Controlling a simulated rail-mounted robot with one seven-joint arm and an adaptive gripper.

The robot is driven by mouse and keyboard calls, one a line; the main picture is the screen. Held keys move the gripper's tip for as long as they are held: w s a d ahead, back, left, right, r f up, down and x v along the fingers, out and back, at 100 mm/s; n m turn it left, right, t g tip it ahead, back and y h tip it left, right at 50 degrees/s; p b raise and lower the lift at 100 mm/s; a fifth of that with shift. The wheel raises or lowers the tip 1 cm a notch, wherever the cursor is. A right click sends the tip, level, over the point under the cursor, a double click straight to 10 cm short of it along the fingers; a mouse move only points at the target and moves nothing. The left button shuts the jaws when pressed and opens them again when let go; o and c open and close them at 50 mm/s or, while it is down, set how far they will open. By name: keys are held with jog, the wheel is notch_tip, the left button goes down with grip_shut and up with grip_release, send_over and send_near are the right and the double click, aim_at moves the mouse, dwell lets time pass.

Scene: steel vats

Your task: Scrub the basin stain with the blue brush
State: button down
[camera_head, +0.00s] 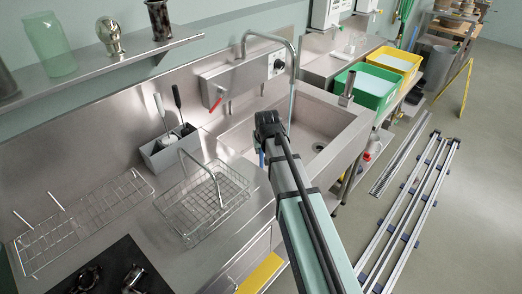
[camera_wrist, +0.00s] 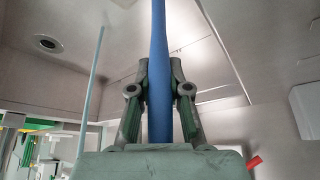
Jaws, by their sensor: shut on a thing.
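My gripper (camera_wrist: 159,68) is shut on the blue brush (camera_wrist: 158,40), with one finger on each side of its straight handle. In the head view my gripper (camera_head: 267,122) is over the left part of the steel basin (camera_head: 328,118). A small bit of the blue handle (camera_head: 261,158) shows below it. The brush's head is not clearly seen; the handle runs out of the top of the wrist view. The basin's round drain (camera_head: 318,147) is to the right of my gripper, and it also shows in the wrist view (camera_wrist: 47,43). I cannot make out a stain in either view.
A thin pale rod (camera_wrist: 90,90) stands left of my gripper.

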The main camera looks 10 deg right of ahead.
jog(key=shift+r+p, duration=0.95)
jog(key=shift+r, duration=1)
